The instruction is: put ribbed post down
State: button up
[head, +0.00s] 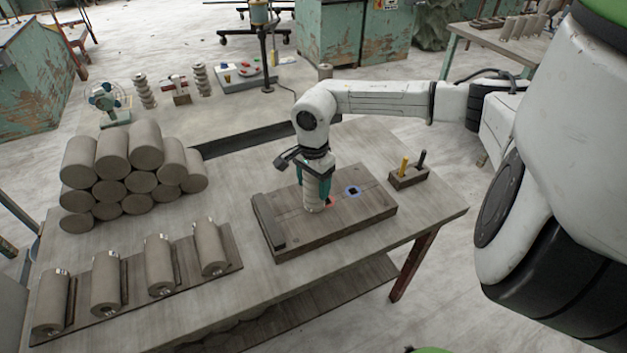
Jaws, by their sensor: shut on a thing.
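The ribbed post (314,199) is a pale grey-tan ridged cylinder, upright in the head view. My gripper (315,183) points straight down with its teal fingers shut around the post's upper part. The post's foot is at the top of the dark wooden board (350,223), beside a red mark (331,202). I cannot tell whether the foot touches the board. A blue mark with a dark centre (352,191) lies to the right on the same board.
A stack of clay cylinders (140,170) stands at left, with several more on a board (232,262) in front. A small block with yellow and black pegs (408,178) is right of the wooden board. Other ribbed posts (201,80) stand at the back.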

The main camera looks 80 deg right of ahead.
jog(key=shift+f, duration=0.15)
jog(key=shift+f, duration=0.15)
jog(key=o, duration=1.5)
